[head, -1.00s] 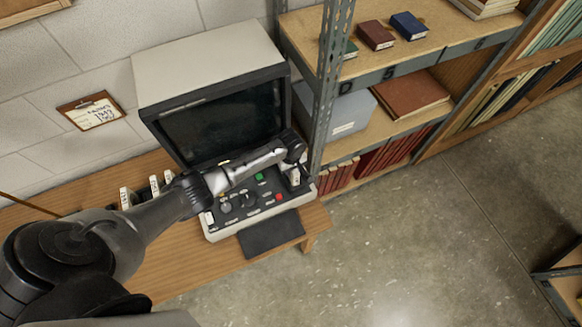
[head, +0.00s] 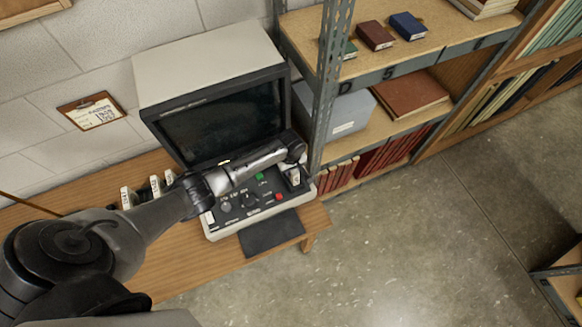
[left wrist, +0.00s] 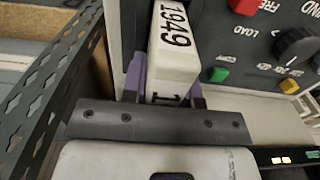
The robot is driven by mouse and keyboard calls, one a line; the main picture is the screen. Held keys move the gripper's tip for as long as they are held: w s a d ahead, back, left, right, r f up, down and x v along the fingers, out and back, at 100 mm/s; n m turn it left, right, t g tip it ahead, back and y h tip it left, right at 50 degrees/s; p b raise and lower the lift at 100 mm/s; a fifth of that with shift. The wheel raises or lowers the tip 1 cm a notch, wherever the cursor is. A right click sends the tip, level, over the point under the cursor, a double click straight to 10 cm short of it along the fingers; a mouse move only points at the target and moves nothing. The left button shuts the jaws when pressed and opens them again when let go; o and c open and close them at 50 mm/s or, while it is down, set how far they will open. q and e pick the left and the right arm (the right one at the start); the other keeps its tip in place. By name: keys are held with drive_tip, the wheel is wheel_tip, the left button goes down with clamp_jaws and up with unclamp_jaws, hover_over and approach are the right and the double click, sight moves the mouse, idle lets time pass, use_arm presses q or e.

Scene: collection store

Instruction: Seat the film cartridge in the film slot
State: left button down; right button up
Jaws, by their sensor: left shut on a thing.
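The film cartridge (left wrist: 176,42) is a white block with a label reading 1949. In the left wrist view it sits between the purple fingers of my left gripper (left wrist: 165,82), which is shut on it. In the head view my left gripper (head: 294,172) is at the right end of the reader's dark control panel (head: 236,214), with the pale cartridge (head: 295,180) showing below the wrist. The film slot is not visible, hidden by the cartridge and gripper. I cannot tell whether the cartridge is in it. My right gripper is not in view.
The reader's hooded screen (head: 222,122) stands behind the panel. A metal shelf post (head: 327,95) rises close to the right of my gripper. Several white cartridges (head: 127,197) stand on the wooden table (head: 190,262) at left. A dark mat (head: 271,233) lies in front.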

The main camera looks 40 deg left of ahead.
use_arm(q)
drive_tip(key=shift+f, duration=0.4)
drive_tip(key=c, duration=1.2)
unclamp_jaws()
drive_tip(key=shift+o, duration=0.2)
wheel_tip(320, 180, up, 2)
drive_tip(key=shift+r+p, duration=0.1)
drive_tip(key=shift+p, duration=0.9)
wheel_tip(320, 180, up, 5)
drive_tip(key=p, duration=0.5)
drive_tip(key=shift+p, duration=0.35)
wheel_tip(320, 180, up, 4)
drive_tip(key=p, duration=0.4)
